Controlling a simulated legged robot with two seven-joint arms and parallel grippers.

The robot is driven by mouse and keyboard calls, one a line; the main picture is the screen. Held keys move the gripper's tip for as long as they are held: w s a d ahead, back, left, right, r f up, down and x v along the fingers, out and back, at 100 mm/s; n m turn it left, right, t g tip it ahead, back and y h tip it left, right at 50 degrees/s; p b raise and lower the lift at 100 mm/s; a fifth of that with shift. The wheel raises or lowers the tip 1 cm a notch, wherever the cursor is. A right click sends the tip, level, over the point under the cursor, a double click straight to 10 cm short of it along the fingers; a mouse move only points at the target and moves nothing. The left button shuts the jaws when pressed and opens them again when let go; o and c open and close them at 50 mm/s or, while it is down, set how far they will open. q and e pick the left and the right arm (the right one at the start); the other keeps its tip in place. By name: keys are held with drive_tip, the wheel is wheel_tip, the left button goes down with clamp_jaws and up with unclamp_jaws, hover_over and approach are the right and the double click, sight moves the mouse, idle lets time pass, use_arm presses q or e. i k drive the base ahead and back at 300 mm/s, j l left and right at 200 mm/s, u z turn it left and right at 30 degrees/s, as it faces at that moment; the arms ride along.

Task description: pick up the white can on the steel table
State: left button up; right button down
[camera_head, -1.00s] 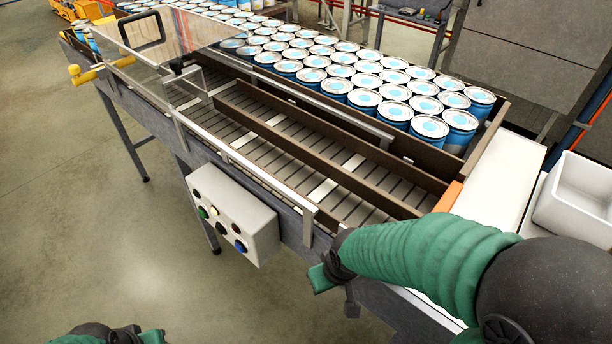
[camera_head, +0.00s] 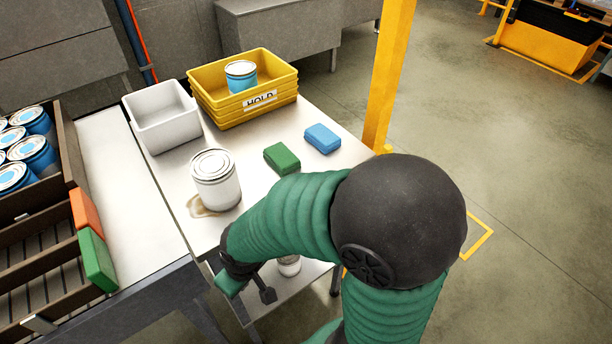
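The white can (camera_head: 215,180) stands upright on the steel table (camera_head: 245,160), left of centre, with a brown stain on the table beside its base. My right arm comes in from the lower right. Its gripper (camera_head: 246,287) hangs near the table's front edge, nearer to me than the can and apart from it. I cannot tell whether its fingers are open or shut. My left gripper is out of view.
Behind the can are a white bin (camera_head: 163,118) and yellow HOLD crates (camera_head: 245,90) with a blue can (camera_head: 241,75) inside. A green block (camera_head: 282,158) and a blue block (camera_head: 322,138) lie to its right. A yellow post (camera_head: 388,75) stands at the right. The roller conveyor (camera_head: 38,265) is at left.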

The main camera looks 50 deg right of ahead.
sight(214, 174)
drive_tip(key=j+z, duration=0.1)
drive_tip(key=z, duration=0.95)
